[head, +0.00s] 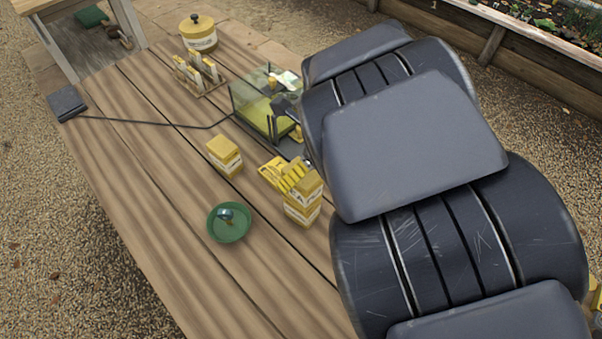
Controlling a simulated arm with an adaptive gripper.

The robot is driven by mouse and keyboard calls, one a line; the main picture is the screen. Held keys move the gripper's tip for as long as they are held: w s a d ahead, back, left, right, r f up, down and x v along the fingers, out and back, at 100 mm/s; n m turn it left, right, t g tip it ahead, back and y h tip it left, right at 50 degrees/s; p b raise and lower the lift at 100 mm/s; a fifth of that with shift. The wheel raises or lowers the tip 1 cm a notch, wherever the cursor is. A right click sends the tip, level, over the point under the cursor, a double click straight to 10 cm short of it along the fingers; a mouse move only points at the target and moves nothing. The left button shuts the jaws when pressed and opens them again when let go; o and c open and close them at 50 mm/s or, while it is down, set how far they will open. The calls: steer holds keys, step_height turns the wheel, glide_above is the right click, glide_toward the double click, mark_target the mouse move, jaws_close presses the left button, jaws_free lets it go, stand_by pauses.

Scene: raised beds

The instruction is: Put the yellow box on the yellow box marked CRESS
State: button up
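A yellow box (224,157) with a white label band stands alone on the wooden table, left of the stack. Two yellow boxes with white labels, an upper one (309,188) and a lower one (302,214), stand one on the other close to my arm. The lettering is too small to read, so I cannot tell which box is marked CRESS. My arm fills the right side of the head view. Dark parts at its far end, probably my gripper (288,105), show beside the clear case; the fingers are mostly hidden, and I cannot tell whether they hold anything.
The clear case (244,99) has a yellow-green floor. A yellow slatted holder (285,174) lies beside the stack. A green dish (228,236) holds a small item. A packet rack (201,80) and a yellow-lidded jar (201,42) stand behind.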

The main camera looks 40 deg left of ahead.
steer(key=v, duration=0.6)
steer(key=shift+r, duration=0.2)
steer(key=d+r+n+h, duration=0.1)
steer(key=d+r+n, duration=0.15)
steer(key=d, duration=0.65)
steer(key=d+r+n+h, duration=0.15)
steer(key=d+n, duration=0.25)
steer(key=d, duration=0.5)
steer(key=s+d+r+n+g+h, duration=0.1)
steer(key=s+d+r+n+h, duration=0.1)
steer(key=s+d+n, duration=0.9)
steer(key=s+d, duration=0.1)
steer(key=d, duration=0.4)
steer(key=shift+d+g, duration=0.3)
steer(key=shift+d, duration=0.1)
